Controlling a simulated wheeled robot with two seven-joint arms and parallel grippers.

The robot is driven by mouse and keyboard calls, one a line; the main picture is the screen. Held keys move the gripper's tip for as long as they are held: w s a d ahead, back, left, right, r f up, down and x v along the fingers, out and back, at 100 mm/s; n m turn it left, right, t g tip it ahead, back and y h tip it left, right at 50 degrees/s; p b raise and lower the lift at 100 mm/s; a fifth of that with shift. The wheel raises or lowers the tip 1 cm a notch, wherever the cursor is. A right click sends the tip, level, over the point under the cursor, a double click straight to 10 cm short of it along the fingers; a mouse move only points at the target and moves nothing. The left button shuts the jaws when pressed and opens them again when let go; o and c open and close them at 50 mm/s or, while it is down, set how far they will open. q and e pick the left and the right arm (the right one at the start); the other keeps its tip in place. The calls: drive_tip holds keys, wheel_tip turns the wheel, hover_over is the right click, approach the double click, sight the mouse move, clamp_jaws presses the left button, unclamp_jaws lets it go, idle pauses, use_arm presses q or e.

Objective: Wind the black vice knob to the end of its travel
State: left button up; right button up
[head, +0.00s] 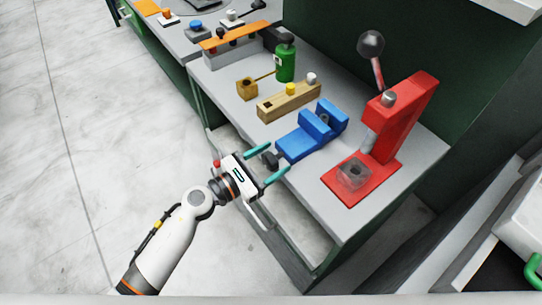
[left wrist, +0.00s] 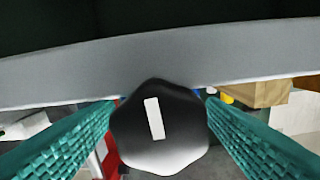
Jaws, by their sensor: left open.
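The black vice knob (head: 270,158) sticks out from the front of the blue vice (head: 305,138) on the grey bench. In the left wrist view the knob (left wrist: 158,128) is large and faces me, with a white bar mark tilted slightly off vertical. My left gripper (head: 267,160) is open, with its teal fingers on either side of the knob. In the left wrist view the fingers of the left gripper (left wrist: 160,135) flank the knob, and I cannot tell whether they touch it. My right gripper is not in view.
A red press (head: 401,118) with a lever stands right of the vice. Open floor (head: 90,150) lies to the left.

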use_arm(q)
drive_tip(key=shift+d, duration=0.1)
drive_tip(key=c, duration=1)
drive_tip(key=shift+w+r+n, duration=0.1)
drive_tip(key=shift+n, duration=0.5)
drive_tip(key=shift+n+p, duration=0.4)
drive_tip(key=shift+n, duration=0.4)
drive_tip(key=o, duration=1)
